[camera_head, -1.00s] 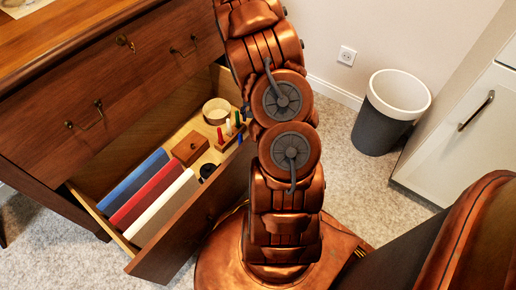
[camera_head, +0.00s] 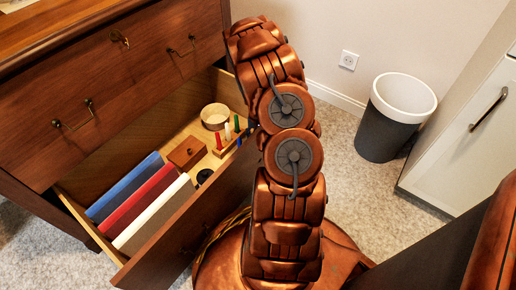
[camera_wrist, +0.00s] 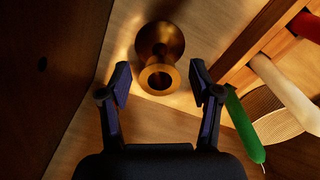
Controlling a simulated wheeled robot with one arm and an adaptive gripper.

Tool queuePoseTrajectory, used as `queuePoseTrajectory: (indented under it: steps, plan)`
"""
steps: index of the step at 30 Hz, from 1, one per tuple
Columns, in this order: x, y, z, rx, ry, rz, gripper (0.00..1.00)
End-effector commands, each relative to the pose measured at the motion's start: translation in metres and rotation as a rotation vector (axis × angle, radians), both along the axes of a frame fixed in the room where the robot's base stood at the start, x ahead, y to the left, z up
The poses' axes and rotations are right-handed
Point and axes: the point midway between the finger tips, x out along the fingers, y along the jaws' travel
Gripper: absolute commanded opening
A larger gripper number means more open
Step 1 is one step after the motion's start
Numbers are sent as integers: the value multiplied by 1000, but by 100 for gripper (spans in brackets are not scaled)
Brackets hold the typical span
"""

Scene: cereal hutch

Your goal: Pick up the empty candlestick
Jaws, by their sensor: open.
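The brass candlestick (camera_wrist: 160,42) stands in the open drawer in the wrist view. Its round socket faces the camera and looks empty, with no candle in it. My gripper (camera_wrist: 160,82) is open, with one dark finger at the left and one at the right of the candlestick's near end. The fingers appear apart from it; the gap in depth is hard to judge. In the head view I cannot make out the candlestick, and my gripper is out of sight behind my arm and the drawer.
The drawer (camera_head: 165,240) also holds blue, red and white book-like items (camera_head: 145,200), a small wooden box (camera_head: 187,152), a round container (camera_head: 214,116) and a rack of coloured candles. A green candle (camera_wrist: 245,125) lies close to my right finger. A bin (camera_head: 393,115) stands right.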

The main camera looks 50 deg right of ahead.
Motion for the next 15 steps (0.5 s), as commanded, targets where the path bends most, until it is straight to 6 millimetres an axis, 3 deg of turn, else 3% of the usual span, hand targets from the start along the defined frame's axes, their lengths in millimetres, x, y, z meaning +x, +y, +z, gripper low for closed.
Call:
queuePoseTrajectory:
  steps: [3, 11, 15]
  plan:
    - [-1, 0, -19, 0, 1, 2, 64]
    - [0, 0, -20, -1, -1, 1, 64]
    - [0, 0, -20, -1, -1, 1, 51]
